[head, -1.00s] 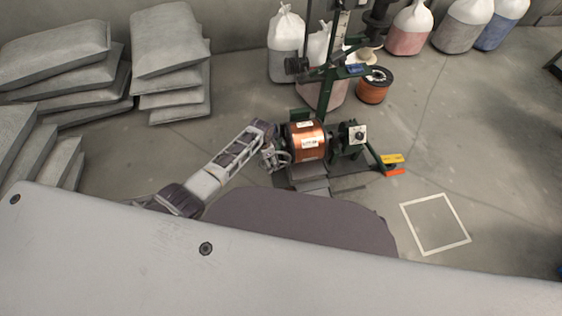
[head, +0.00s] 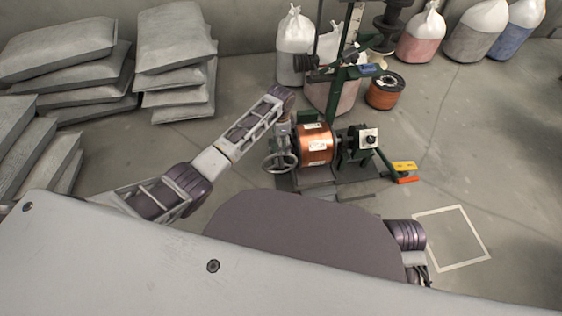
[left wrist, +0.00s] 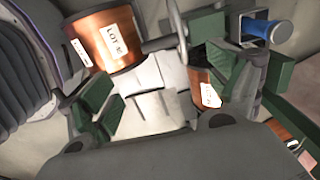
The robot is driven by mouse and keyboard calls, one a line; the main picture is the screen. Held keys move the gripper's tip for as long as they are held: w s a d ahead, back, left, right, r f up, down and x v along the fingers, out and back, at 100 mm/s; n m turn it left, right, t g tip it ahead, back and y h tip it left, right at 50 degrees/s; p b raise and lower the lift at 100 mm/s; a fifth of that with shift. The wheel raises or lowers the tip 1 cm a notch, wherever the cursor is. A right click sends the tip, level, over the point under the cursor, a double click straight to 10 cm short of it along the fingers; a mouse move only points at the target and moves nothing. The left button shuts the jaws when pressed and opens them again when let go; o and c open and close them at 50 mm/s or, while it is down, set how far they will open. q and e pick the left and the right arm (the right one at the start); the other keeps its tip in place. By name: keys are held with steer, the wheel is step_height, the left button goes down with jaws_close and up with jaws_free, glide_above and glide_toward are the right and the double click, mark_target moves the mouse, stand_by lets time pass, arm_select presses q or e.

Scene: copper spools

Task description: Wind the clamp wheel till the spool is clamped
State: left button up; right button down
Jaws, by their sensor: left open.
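The copper spool (head: 314,145) with white labels sits on its side in the green clamp stand (head: 357,148). The grey clamp wheel (head: 280,162) is at the spool's left. My left gripper (head: 283,128) is just above the wheel, with the arm reaching over from the left; its fingers are hard to make out there. A labelled copper spool (left wrist: 112,40) shows at upper left there. I cannot tell whether the spool is clamped. My right gripper is out of view.
A green post (head: 343,75) stands behind the spool. An orange spool (head: 385,91) and several sacks stand at the back. Grey bags (head: 178,45) are stacked at upper left. A yellow and orange piece (head: 404,168) sticks out at right. Floor around the white square (head: 430,215) is clear.

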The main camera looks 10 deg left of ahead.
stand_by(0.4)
arm_select(q)
steer(key=b, duration=0.4)
glide_above(281, 161)
step_height(281, 161, down, 10)
steer(key=shift+w, duration=0.1)
steer(key=shift+f+b, duration=1.05)
steer(key=shift+f, duration=0.85)
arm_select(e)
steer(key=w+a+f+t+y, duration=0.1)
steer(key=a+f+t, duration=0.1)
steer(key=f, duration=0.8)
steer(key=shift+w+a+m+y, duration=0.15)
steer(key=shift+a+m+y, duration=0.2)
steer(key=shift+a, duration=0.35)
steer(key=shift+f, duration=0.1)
arm_select(q)
steer(key=c, duration=1.4)
